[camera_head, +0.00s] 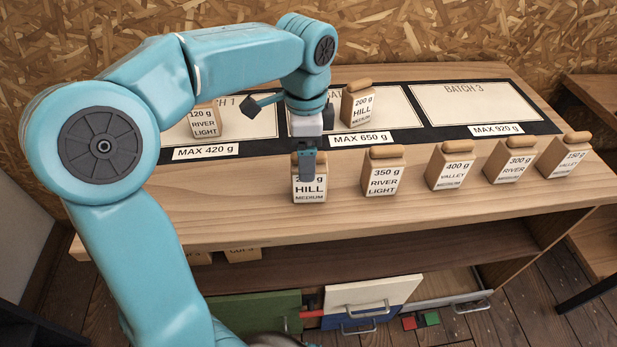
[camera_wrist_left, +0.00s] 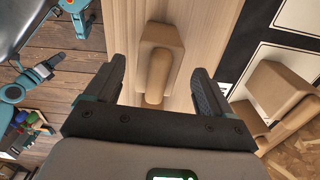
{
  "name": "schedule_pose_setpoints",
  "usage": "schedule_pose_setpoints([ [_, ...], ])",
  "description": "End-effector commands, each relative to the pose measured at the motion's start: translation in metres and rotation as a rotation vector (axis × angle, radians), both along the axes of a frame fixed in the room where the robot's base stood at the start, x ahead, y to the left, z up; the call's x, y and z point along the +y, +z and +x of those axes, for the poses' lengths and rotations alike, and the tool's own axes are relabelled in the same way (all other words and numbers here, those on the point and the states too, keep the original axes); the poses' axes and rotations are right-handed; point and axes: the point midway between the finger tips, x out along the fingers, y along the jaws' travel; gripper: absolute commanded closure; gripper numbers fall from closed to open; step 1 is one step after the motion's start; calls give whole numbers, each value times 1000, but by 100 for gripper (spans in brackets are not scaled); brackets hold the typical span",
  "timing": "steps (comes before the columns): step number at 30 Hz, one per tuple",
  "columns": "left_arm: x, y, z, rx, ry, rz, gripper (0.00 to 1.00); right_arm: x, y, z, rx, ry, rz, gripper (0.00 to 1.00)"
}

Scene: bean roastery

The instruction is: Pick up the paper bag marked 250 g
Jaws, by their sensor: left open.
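My left gripper (camera_head: 308,165) hangs over a paper bag (camera_head: 309,190) marked HILL MEDIUM at the counter's front. A finger covers part of that bag's weight number, so I cannot read it in full. In the left wrist view the open fingers (camera_wrist_left: 158,75) stand on either side of this bag's rolled top (camera_wrist_left: 159,75), with gaps and no visible grip. No label that I can read in full says 250 g.
In the front row stand bags of 350 g (camera_head: 382,173), 400 g (camera_head: 450,168), 300 g (camera_head: 511,162) and 150 g (camera_head: 565,158). Behind, the 120 g bag (camera_head: 205,122) and 200 g bag (camera_head: 361,108) stand on batch mats. The Batch 3 mat (camera_head: 475,105) is empty.

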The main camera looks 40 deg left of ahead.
Motion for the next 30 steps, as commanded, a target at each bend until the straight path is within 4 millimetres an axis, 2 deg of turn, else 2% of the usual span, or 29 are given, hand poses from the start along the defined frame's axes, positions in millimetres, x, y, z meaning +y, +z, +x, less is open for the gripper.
schedule_pose_setpoints([
  [9, -4, -46, 2, 3, 0, 0, 17, 0, -10, 0, 0, 0, 0, 57],
  [12, -3, -52, 3, 1, 1, 1, 17, 0, -10, 0, 0, 0, 0, 57],
  [18, -3, -52, 4, 0, 0, 0, 17, 0, -10, 0, 0, 0, 0, 57],
  [19, -3, -52, 3, 0, 0, 0, 20, 0, -10, 0, 0, 0, 0, 57],
  [24, -3, -52, 3, 0, 0, 0, 76, 0, -10, 0, 0, 0, 0, 57],
  [25, -3, -52, 3, 0, 0, 0, 82, 0, -10, 0, 0, 0, 0, 57],
  [30, -3, -52, 4, -1, 0, 0, 82, 0, -10, 0, 0, 0, 0, 57],
])
